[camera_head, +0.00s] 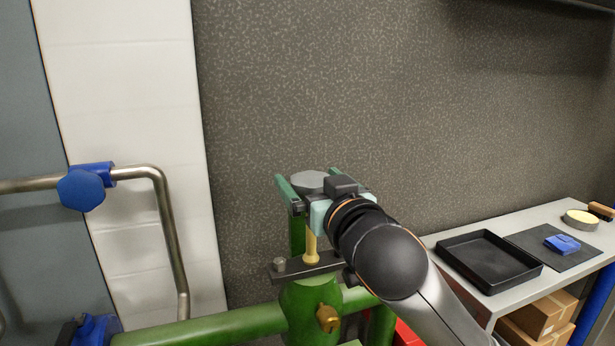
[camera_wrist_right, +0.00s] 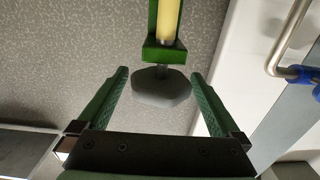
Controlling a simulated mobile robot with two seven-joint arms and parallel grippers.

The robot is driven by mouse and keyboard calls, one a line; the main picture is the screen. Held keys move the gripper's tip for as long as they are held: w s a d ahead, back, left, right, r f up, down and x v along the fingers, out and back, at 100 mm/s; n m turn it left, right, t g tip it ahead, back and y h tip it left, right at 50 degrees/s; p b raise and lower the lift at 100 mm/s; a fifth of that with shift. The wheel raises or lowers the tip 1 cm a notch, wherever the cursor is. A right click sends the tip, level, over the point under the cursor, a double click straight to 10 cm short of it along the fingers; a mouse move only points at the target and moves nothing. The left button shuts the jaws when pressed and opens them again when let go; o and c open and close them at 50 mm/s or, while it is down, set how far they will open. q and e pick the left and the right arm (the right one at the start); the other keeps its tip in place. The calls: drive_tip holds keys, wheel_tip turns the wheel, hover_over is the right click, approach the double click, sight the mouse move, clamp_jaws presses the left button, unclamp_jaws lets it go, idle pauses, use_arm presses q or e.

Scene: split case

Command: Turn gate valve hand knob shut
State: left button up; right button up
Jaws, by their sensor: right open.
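The grey, many-sided hand knob (camera_head: 309,181) sits on top of the green gate valve (camera_head: 305,308), above a yellow stem (camera_head: 312,243). My right gripper (camera_head: 318,188) is open at the knob, with one green finger to its left and the other partly hidden behind the hand. In the right wrist view, the knob (camera_wrist_right: 162,88) lies between the two fingers, with a narrow gap visible on each side. The stem (camera_wrist_right: 167,20) and the green yoke (camera_wrist_right: 164,52) show beyond it. My left gripper is out of view.
A bent metal pipe with a blue fitting (camera_head: 83,188) is at the left. A grey bench (camera_head: 480,228) at the right holds a black tray (camera_head: 488,262) and a blue item (camera_head: 562,244). Cardboard boxes (camera_head: 540,315) sit below. A speckled wall (camera_head: 400,100) stands behind the valve.

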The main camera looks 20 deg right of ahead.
drive_tip(key=shift+c, duration=0.2)
drive_tip(key=c, duration=1.2)
drive_tip(key=shift+h, duration=0.3)
